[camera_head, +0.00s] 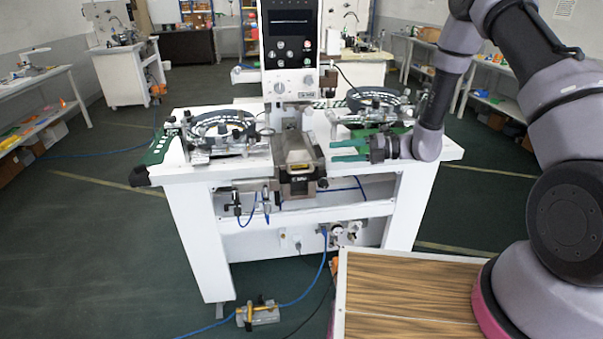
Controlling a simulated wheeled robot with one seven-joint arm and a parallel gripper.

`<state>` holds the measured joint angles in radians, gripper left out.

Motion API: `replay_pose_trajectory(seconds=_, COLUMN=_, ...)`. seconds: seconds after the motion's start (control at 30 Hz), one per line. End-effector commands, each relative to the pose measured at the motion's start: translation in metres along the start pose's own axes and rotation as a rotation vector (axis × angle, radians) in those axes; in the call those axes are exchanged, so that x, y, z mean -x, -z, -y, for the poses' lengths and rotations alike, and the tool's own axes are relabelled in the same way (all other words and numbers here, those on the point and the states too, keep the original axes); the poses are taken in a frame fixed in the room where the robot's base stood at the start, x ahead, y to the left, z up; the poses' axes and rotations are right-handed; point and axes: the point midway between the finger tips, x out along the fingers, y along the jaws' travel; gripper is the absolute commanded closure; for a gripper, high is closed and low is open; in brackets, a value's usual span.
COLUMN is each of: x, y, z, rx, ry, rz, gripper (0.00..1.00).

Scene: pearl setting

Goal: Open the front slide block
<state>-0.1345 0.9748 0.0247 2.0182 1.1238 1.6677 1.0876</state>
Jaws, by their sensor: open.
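The front slide block (299,162) is a grey and dark metal block with a yellowish top part. It sits at the front middle of the white machine table (218,175), below the control panel, and juts past the front edge. My gripper (333,150) has green fingers that point left, toward the block. It is open, with nothing seen between its fingers. It is to the right of the block, above the table, and looks apart from it. Whether the block is fully closed cannot be told from this view.
A round feeder (222,128) stands on the table's left side and another (378,100) on the right, behind my gripper. The control panel (291,45) rises at the middle. A small metal device (257,313) with blue hoses lies on the floor.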

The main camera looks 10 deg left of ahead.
Motion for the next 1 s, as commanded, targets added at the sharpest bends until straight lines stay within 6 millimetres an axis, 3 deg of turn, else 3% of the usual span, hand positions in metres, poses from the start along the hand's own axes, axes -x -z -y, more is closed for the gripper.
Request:
replay_pose_trajectory(seconds=0.03, x=-0.006, y=0.002, z=0.022, rx=-0.090, ry=-0.016, rz=0.029, gripper=0.52)
replay_pose_trajectory(seconds=0.1, x=-0.012, y=0.002, z=0.044, rx=-0.188, ry=-0.036, rz=0.068, gripper=0.52)
replay_pose_trajectory(seconds=0.3, x=-0.019, y=0.003, z=0.077, rx=-0.333, ry=-0.064, rz=0.129, gripper=0.52)
replay_pose_trajectory(seconds=0.47, x=-0.031, y=0.002, z=0.079, rx=-0.346, ry=-0.068, rz=0.133, gripper=0.52)
replay_pose_trajectory(seconds=0.8, x=-0.092, y=-0.007, z=0.076, rx=-0.341, ry=-0.066, rz=0.131, gripper=0.52)
replay_pose_trajectory(seconds=1.0, x=-0.117, y=-0.011, z=0.075, rx=-0.342, ry=-0.066, rz=0.133, gripper=0.52)
